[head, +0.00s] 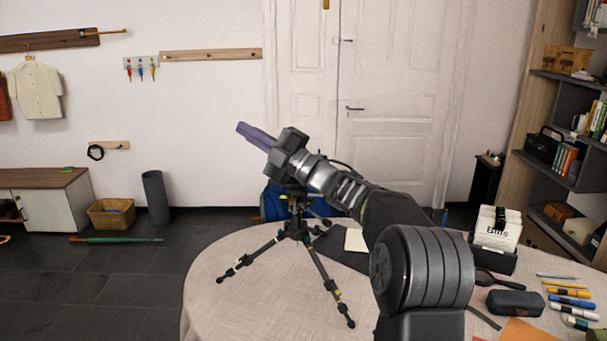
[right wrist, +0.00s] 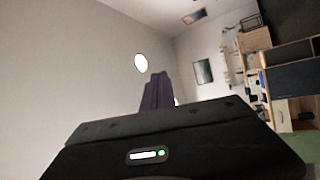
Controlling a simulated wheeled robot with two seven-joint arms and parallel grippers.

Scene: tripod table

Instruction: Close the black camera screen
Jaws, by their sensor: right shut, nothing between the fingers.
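A black tripod (head: 295,230) stands with its legs spread on the round table (head: 225,285). Its top, and any camera with a screen on it, is hidden behind my right arm and gripper; I cannot make out the screen. My right gripper (head: 243,129) is raised in front of and above the tripod head, pointing up and left. Its purple fingers are together and hold nothing. They also show in the right wrist view (right wrist: 158,80), with wall and room behind them and no camera. My left gripper is not in view.
On the table's right side lie a dark case (head: 515,303), several pens and markers, and a white box (head: 497,230) in a black holder. A shelf unit (head: 545,115) stands at the right. The table's left part is clear around the tripod's feet.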

